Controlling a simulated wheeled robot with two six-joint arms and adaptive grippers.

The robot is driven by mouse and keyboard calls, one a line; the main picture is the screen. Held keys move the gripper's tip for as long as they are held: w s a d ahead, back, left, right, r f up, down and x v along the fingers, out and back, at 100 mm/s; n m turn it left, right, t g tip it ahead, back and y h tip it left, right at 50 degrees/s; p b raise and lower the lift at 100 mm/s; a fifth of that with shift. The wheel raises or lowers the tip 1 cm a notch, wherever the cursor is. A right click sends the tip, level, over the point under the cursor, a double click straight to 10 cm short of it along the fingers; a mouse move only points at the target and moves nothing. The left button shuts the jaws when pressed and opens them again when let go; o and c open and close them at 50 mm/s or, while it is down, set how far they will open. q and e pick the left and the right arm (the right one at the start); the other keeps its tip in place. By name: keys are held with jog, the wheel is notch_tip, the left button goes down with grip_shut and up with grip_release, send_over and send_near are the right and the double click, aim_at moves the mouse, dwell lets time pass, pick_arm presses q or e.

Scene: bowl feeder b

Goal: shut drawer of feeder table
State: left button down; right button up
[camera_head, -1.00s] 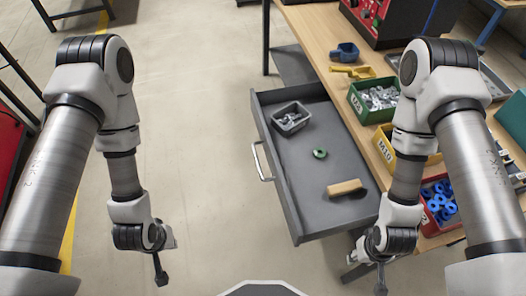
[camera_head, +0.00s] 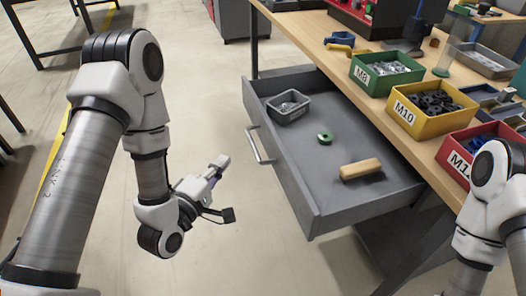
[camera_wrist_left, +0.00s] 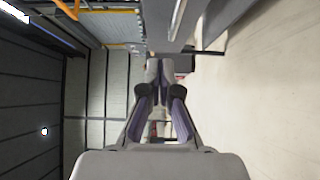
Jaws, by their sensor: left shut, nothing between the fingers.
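The grey drawer (camera_head: 292,185) of the feeder table (camera_head: 318,45) is pulled well out. Its front, with a silver bar handle (camera_head: 260,146), faces left toward my left arm. Inside are a small grey bin of parts (camera_head: 289,108), a green ring (camera_head: 325,138) and a wooden-handled tool (camera_head: 361,169). My left gripper (camera_head: 222,163) is shut and empty, left of the handle and apart from it, pointing up and right. Its closed fingers also show in the left wrist view (camera_wrist_left: 159,68). My right gripper is out of view; only part of that arm shows at the lower right.
On the tabletop stand a green bin (camera_head: 386,70), a yellow bin (camera_head: 431,108) and a red bin (camera_head: 482,150). A table leg (camera_head: 254,45) stands behind the drawer. The floor (camera_head: 215,110) left of the drawer front is clear.

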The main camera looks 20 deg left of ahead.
pick_arm(q)
jog(key=shift+w+r+p, duration=0.7)
jog(key=shift+w+p, duration=0.5)
jog(key=shift+p, duration=3)
send_near(264, 127)
jog(key=w+a, duration=0.2)
jog(key=w, duration=0.2)
jog(key=shift+w+d+b, duration=0.25)
jog(key=shift+w+d, duration=0.15)
jog(key=shift+d, duration=0.2)
jog(key=shift+w+d+b, duration=0.2)
jog(key=shift+w+d, duration=0.15)
jog(key=shift+d, duration=0.3)
jog(key=shift+w+d+f, duration=0.1)
jog(key=shift+w+d, duration=0.15)
jog(key=shift+d, duration=0.1)
jog(key=shift+w, duration=0.1)
